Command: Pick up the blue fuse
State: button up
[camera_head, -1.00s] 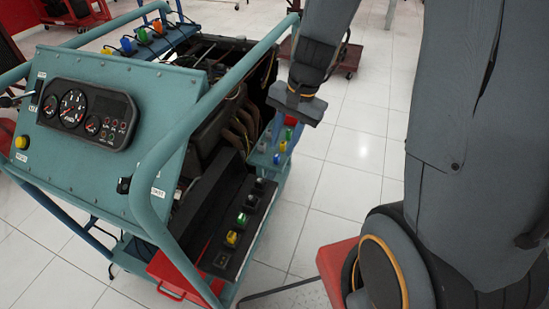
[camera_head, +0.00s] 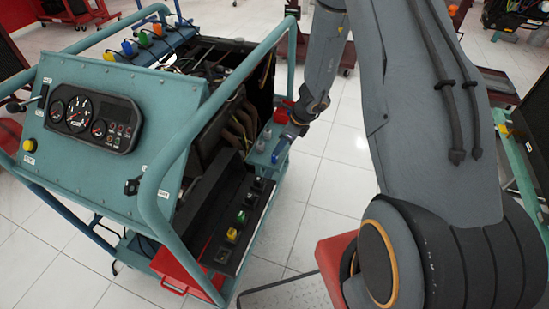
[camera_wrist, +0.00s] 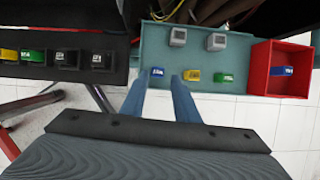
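A blue fuse (camera_wrist: 157,71) sits on the teal shelf (camera_wrist: 152,46) at the side of the engine trainer. In the wrist view it shows between the tips of my gripper (camera_wrist: 160,75). The fingers are open, one on each side of it; I cannot tell whether they touch it. In the head view my gripper (camera_head: 281,149) points down at the shelf's outer edge and hides the fuse there. Another blue fuse (camera_wrist: 287,71) lies inside a red box (camera_wrist: 257,72) at the shelf's right end in the wrist view.
A yellow fuse (camera_wrist: 192,76) and a green fuse (camera_wrist: 223,77) stand just right of my fingers. Two grey fuses (camera_wrist: 178,37) (camera_wrist: 216,42) stand farther back. A black fuse panel (camera_wrist: 30,71) is at left. The trainer's teal frame tube (camera_head: 195,125) rises nearby.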

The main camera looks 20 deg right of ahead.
aim_at(274, 158)
jog(key=shift+p+x, duration=0.7)
jog(key=shift+x, duration=2.5)
jog(key=shift+s, duration=0.15)
jog(key=shift+c, duration=0.4)
grip_shut()
